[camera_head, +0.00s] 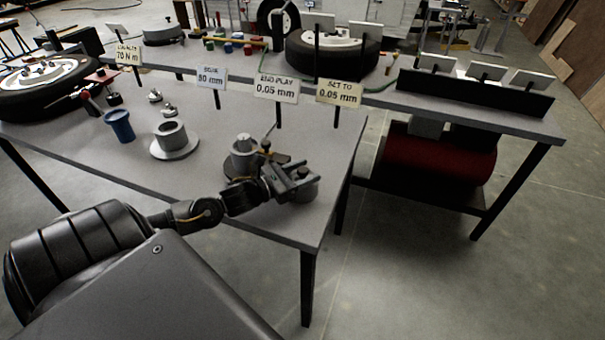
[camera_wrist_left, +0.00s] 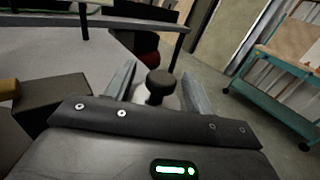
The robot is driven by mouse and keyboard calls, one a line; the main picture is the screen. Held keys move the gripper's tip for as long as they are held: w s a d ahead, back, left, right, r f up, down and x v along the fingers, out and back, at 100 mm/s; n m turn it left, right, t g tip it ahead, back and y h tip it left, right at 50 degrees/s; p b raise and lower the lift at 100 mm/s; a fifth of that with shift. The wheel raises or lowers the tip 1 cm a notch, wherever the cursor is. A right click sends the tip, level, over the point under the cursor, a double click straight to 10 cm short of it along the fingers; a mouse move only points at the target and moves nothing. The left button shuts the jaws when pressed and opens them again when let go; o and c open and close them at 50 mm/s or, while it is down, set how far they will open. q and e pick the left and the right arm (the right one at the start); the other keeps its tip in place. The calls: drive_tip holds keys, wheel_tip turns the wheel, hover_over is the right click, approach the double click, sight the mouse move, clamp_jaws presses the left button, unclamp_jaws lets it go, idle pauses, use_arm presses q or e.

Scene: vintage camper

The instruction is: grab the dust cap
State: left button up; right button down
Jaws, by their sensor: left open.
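My left gripper (camera_head: 300,178) is over the front right corner of the grey workbench (camera_head: 290,222). Its fingers are apart. A round grey piece (camera_head: 306,194), possibly the dust cap, is mostly hidden beneath the gripper. In the left wrist view, a dark round knob (camera_wrist_left: 160,80) on a pale body stands between the two open fingers of the left gripper (camera_wrist_left: 158,88). I cannot tell whether the fingers touch it. My right gripper is not in view.
A hub on a dark base (camera_head: 243,156) stands just left of my gripper. A grey flanged ring (camera_head: 173,138) and a blue cup (camera_head: 120,125) are farther left. A red cylinder (camera_head: 438,160) is under the rear bench.

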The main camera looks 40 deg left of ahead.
use_arm(q)
drive_tip(key=shift+c, duration=1.6)
drive_tip(key=c, duration=0.8)
drive_tip(key=shift+c, duration=0.2)
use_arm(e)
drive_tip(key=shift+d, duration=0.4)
use_arm(q)
drive_tip(key=shift+r, duration=0.1)
